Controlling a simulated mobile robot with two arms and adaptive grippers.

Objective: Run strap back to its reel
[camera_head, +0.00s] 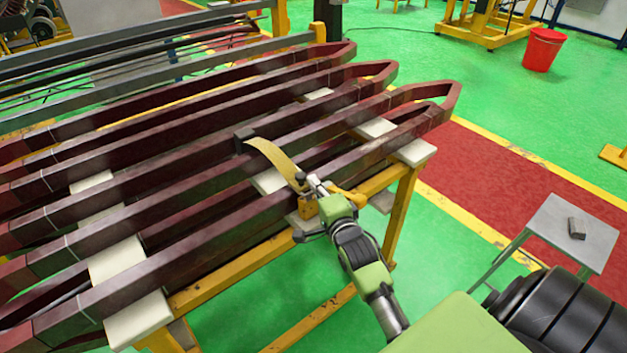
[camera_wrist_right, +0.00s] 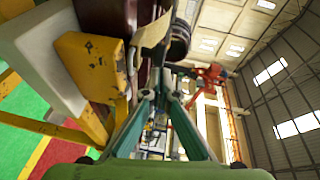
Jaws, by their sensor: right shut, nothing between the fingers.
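A tan strap (camera_head: 272,158) runs in a curve over the dark red coil bars (camera_head: 190,190), from a small black block (camera_head: 245,134) down to beside my right gripper (camera_head: 312,185). My right gripper is shut and empty at the front edge of the coil stand; its fingers also show in the right wrist view (camera_wrist_right: 160,98). There, a pale piece of the strap (camera_wrist_right: 149,36) hangs just beyond the fingertips, beside a dark banded round thing (camera_wrist_right: 179,42). I cannot tell for sure whether that is the reel. My left gripper is not in view.
The coil bars lie on white pads (camera_head: 415,151) on a yellow stand (camera_head: 398,215), close by my right gripper. A small grey table (camera_head: 565,225) with a grey block (camera_head: 576,228) stands at the right. A red bucket (camera_head: 543,50) stands far back.

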